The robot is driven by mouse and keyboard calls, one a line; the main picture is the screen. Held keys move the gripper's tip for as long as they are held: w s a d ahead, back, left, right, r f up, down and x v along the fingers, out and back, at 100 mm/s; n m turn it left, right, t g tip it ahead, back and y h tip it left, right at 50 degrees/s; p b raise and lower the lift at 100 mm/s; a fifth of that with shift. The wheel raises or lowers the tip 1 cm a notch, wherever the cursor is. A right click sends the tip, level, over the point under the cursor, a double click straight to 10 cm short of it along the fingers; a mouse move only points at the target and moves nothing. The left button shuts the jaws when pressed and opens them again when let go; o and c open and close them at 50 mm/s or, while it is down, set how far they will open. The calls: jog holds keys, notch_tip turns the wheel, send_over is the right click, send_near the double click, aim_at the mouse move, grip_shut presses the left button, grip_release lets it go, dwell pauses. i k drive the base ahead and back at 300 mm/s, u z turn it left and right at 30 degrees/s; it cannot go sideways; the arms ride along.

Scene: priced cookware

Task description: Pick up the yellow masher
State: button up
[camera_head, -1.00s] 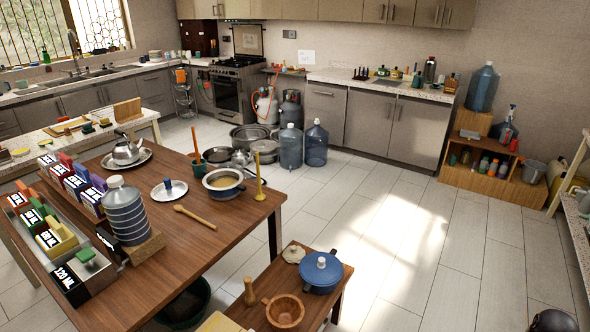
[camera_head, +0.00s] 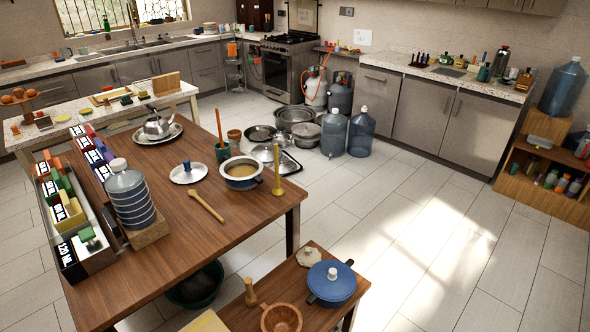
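A yellow masher (camera_head: 278,172) stands upright on the wooden table (camera_head: 190,245), near its right edge, with a thin handle and a small wider foot. My gripper is not in view.
A wooden spoon (camera_head: 206,205), a lid (camera_head: 188,173), a kettle (camera_head: 157,124) and a water jug (camera_head: 130,200) share the table. The tiled floor at right is clear.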

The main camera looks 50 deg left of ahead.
aim_at(278, 192)
jog(key=u, duration=0.05)
jog(key=i, duration=3.6)
jog(key=u, duration=1.4)
